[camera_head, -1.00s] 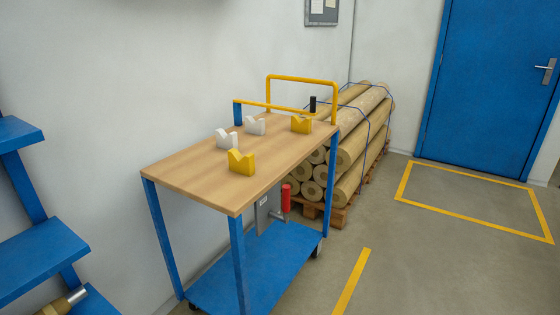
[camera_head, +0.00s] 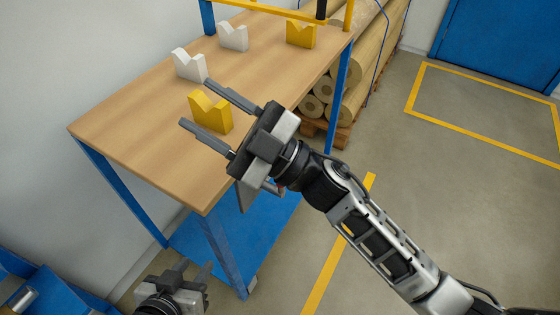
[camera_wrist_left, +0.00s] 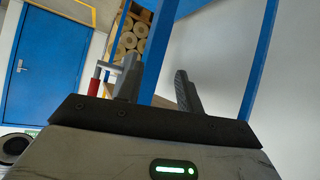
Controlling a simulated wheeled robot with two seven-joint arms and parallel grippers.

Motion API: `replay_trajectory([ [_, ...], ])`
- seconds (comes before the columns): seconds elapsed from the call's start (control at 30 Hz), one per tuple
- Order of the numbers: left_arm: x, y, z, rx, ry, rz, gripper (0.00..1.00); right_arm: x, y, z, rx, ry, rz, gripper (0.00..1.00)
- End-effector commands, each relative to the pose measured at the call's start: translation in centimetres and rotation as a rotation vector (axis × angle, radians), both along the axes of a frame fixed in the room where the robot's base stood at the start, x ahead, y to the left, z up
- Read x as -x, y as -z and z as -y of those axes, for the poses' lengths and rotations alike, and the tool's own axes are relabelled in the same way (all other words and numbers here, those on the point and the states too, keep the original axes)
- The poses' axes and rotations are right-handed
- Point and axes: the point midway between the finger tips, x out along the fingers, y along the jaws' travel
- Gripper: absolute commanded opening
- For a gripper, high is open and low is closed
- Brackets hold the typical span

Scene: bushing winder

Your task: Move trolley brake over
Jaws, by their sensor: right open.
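The trolley (camera_head: 140,110) has a wooden top, blue legs and a blue lower shelf. Its brake, a red-handled lever (camera_wrist_left: 94,86), shows at the left in the left wrist view, beyond my left gripper's fingers. In the head view my right gripper mostly hides it; its grey plate (camera_head: 247,196) shows below the trolley top. My right gripper (camera_head: 197,101) is open and empty, its fingers reaching over the trolley top near the front yellow V-block. My left gripper (camera_head: 190,268) is low beside the trolley's near end, fingers apart and empty; they also show in the left wrist view (camera_wrist_left: 157,83).
On the trolley top stand two white V-blocks (camera_head: 190,66) and two yellow ones (camera_head: 211,112). Strapped rolls (camera_head: 350,75) lie on a pallet behind it. The floor (camera_head: 450,190) at right is open.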

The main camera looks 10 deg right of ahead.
Motion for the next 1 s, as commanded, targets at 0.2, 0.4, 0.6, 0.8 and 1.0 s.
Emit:
replay_trajectory([
  [0.2, -0.2, 0.0, 0.1, 0.006, -0.001, 0.008, 0.36, 6.3, 0.9, -6.0, 0.533, -0.58, 0.553, 0.44],
  [0.4, -0.4, -0.2, 0.1, 0.012, -0.002, 0.019, 0.36, 2.2, 6.8, -0.9, 1.338, -0.845, 0.699, 0.44],
  [0.6, -0.5, -0.3, 0.2, 0.017, -0.004, 0.022, 0.36, -4.3, 5.8, 6.9, 1.954, -0.787, 0.573, 0.44],
  [0.8, -0.5, -0.3, 0.2, 0.019, -0.006, 0.022, 0.36, -6.3, 4.6, 9.9, 2.153, -0.72, 0.482, 0.44],
  [1.0, -0.5, -0.4, 0.1, 0.017, -0.006, 0.019, 0.36, -6.2, 7.4, 10.0, 2.157, -0.723, 0.479, 0.44],
])
